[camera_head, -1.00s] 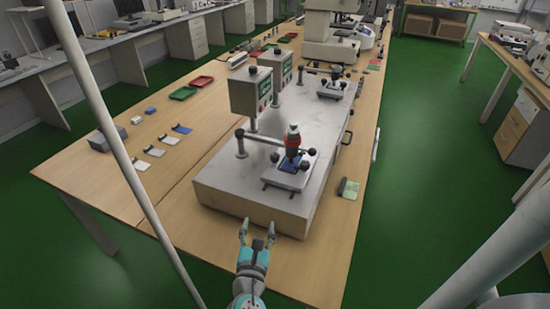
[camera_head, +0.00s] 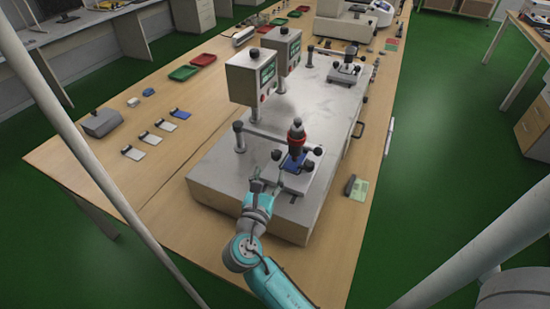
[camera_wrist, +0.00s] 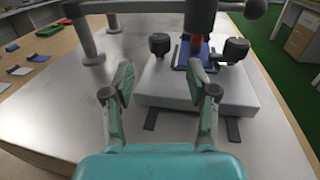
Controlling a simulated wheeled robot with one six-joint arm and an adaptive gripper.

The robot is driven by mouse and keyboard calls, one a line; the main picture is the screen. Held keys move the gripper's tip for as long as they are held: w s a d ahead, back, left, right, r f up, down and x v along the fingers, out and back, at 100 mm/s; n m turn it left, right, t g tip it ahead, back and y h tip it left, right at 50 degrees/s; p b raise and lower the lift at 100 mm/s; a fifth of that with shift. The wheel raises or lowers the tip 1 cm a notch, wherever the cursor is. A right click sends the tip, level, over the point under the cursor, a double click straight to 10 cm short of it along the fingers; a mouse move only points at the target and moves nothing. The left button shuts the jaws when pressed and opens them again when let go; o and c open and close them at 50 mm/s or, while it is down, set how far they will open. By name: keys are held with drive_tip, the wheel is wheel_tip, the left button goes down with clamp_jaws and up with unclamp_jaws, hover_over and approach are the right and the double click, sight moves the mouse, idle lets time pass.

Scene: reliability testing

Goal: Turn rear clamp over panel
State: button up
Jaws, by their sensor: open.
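The blue panel (camera_head: 292,163) lies on a light fixture plate (camera_head: 289,184) on the stone block; the panel also shows in the wrist view (camera_wrist: 198,52). Two black clamp knobs flank it, a left one (camera_head: 277,155) and a right one (camera_head: 308,165). In the wrist view the left knob (camera_wrist: 159,44) and right knob (camera_wrist: 237,48) stand ahead of my fingers. I cannot tell which one is the rear clamp. A red and black test head (camera_head: 297,138) stands above the panel and partly hides it. My gripper (camera_head: 268,178) is open and empty at the plate's near left side.
A crossbar on a post (camera_head: 240,137) runs over the fixture to a black end knob (camera_head: 319,151). Two control boxes (camera_head: 251,77) stand behind. A second fixture (camera_head: 345,73) is farther back. Small panels (camera_head: 150,138) lie on the table at left. The block's near left top is clear.

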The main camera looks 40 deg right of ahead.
sight(275, 158)
drive_tip(key=x, duration=0.6)
drive_tip(key=shift+w+d, duration=0.2)
drive_tip(key=shift+d, duration=0.1)
drive_tip(key=shift+c, duration=0.3)
clamp_jaws()
